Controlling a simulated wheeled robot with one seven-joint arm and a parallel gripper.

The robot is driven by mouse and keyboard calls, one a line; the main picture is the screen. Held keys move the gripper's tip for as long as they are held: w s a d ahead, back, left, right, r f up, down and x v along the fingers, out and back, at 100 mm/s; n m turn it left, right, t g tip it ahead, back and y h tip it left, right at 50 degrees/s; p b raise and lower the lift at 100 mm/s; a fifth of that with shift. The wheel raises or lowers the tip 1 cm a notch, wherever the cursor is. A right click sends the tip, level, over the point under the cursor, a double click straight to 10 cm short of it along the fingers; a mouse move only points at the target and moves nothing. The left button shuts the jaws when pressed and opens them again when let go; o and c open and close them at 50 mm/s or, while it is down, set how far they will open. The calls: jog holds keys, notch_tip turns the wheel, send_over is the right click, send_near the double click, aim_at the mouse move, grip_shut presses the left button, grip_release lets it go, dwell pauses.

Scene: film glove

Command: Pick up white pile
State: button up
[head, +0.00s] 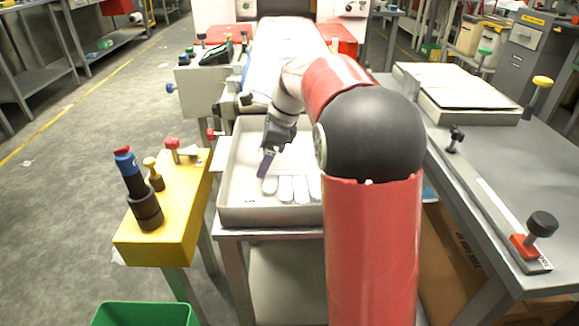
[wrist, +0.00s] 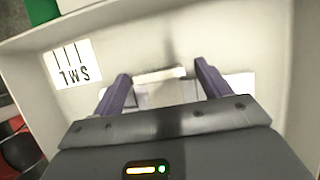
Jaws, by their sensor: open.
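Several white piles lie side by side in a grey-white tray (head: 270,215) in the head view, the leftmost white pile (head: 270,186) just below my gripper (head: 266,166). My gripper points down into the tray with purple fingers. In the wrist view my gripper (wrist: 162,75) is open, its two fingers spread apart. A pale white pile (wrist: 165,90) shows between the fingers, partly hidden by the gripper body. I cannot tell whether the fingers touch it. My arm hides the tray's right side in the head view.
Tray walls surround the gripper. A white label (wrist: 77,64) with black marks lies on the tray floor. A yellow block (head: 170,215) with knobs stands left of the tray, a green bin (head: 145,314) below it. A grey table (head: 485,165) stands right.

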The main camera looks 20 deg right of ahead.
jog(key=shift+f, duration=0.1)
jog(key=shift+c, duration=0.2)
jog(key=c, duration=1)
